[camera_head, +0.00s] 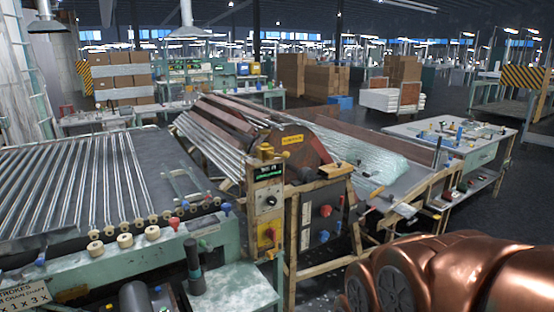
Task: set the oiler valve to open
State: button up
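I cannot pick out the oiler valve with certainty. A dark upright handle or cylinder (193,266) stands on the pale green table (232,288) at the front, left of centre. A dark rounded cylinder (134,297) is cut off by the bottom edge beside it. A sign (25,298) at the bottom left reads partly "STROKES" and "CHAIN SHAFT". My gripper is out of view; only copper-coloured links of my arm show at the bottom right.
A central machine (300,148) with a wooden frame and red and blue knobs stands in the middle. A white worktable (450,133) is at the right. Dark floor shows at the right, with cartons (325,78) behind.

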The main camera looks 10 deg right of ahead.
aim_at(270, 155)
jog(key=u, duration=0.5)
jog(key=k, duration=1.15)
jog(key=z, duration=0.45)
jog(key=i, duration=1.7)
jog(key=u, duration=0.75)
